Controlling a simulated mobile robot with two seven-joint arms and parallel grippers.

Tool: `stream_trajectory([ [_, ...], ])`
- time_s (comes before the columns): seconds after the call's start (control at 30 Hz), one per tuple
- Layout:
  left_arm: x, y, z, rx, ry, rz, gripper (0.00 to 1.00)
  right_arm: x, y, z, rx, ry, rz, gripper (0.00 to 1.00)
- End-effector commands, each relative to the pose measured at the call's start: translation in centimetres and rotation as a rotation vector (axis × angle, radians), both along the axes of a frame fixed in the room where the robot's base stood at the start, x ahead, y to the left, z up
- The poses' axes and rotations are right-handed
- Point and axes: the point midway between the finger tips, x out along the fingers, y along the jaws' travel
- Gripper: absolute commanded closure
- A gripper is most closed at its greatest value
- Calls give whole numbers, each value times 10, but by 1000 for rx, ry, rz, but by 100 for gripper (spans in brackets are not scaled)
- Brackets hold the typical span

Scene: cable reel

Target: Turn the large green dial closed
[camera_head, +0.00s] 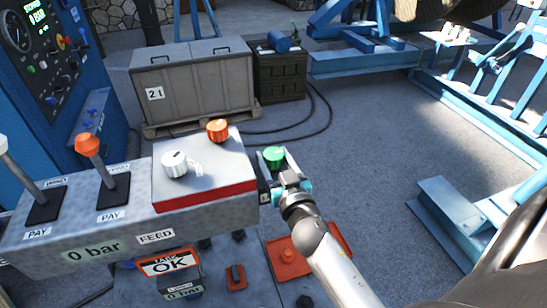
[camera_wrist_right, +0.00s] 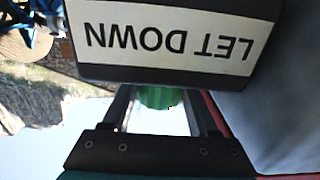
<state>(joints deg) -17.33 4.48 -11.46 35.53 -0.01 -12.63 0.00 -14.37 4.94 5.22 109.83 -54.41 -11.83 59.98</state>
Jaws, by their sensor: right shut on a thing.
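The large green dial (camera_head: 273,154) is at the right end of the control console, beside a box with a red lower edge. My right gripper (camera_head: 275,163) reaches it from the front right, with one finger on each side, and is shut on it. In the right wrist view the green dial (camera_wrist_right: 158,97) shows between the two fingers (camera_wrist_right: 160,118). Part of it is hidden behind a block with an upside-down "LET DOWN" label (camera_wrist_right: 168,36). I cannot read the dial's angle. My left gripper is not in view.
The console (camera_head: 125,228) carries a white knob (camera_head: 174,164), an orange knob (camera_head: 218,130) and levers, one with an orange top (camera_head: 88,145). A red pedal (camera_head: 288,258) sits below my right arm. A grey crate (camera_head: 195,85) and blue frames stand behind. Floor right of the dial is clear.

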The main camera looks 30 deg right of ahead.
Motion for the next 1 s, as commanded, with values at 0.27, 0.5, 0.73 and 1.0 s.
stream_trajectory([
  [0.27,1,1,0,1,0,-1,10,0,0,1,0,-1,4,96],
  [0.5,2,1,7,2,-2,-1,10,0,-1,2,-4,1,65,96],
  [0.73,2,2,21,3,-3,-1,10,0,-2,3,-7,2,221,96],
  [1.0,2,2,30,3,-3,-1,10,1,-2,2,-8,2,473,97],
])
